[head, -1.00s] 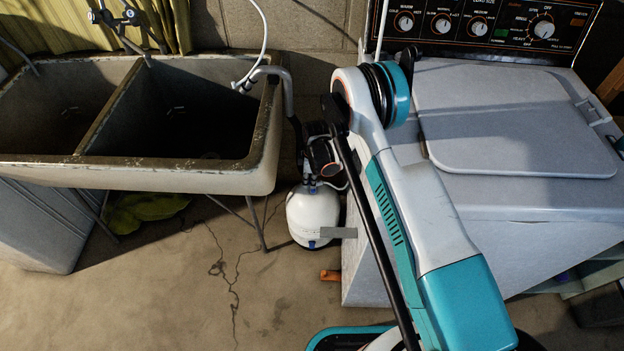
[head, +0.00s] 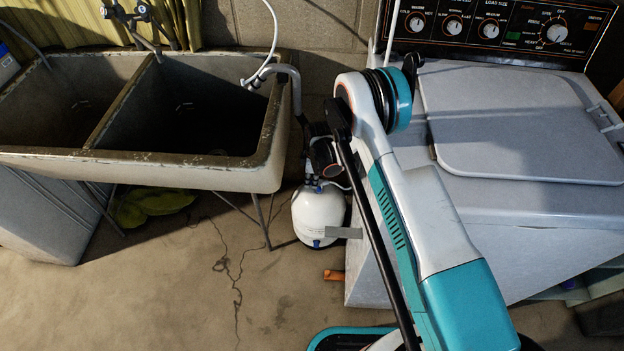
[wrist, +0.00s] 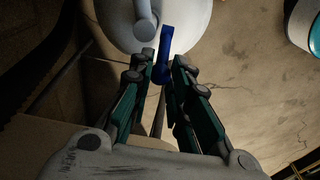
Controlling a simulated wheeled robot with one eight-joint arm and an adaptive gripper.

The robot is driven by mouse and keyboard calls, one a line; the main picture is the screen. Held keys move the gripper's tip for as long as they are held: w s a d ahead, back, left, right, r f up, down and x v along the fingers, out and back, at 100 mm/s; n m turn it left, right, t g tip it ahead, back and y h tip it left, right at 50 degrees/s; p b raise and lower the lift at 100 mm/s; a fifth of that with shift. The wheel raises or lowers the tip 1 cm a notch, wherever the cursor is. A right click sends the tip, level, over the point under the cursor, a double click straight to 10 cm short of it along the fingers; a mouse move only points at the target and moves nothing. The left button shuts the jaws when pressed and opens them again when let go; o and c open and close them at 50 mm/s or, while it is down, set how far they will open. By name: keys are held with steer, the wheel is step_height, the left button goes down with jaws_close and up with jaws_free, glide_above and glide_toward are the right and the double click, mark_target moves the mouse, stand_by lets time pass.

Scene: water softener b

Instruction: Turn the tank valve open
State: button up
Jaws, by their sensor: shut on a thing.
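The white tank (head: 318,217) stands on the floor between the sink and the white washing machine. In the wrist view the tank (wrist: 195,22) fills the top middle. The blue valve handle (wrist: 164,50) stands out in front of it, beside a pale grey pipe end (wrist: 144,20). My gripper (wrist: 165,66) has its two green-sided fingers on either side of the handle and is shut on it. The fingertips hide part of the handle's lower end.
The double sink (head: 190,175) is to the left, with thin legs and a faucet (head: 275,75). The washing machine (head: 520,125) stands close on the right. An orange-brown object (head: 333,275) lies on the floor below the tank. The floor in front is mostly clear.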

steer(key=shift+a+f, duration=0.5)
steer(key=shift+a, duration=0.15)
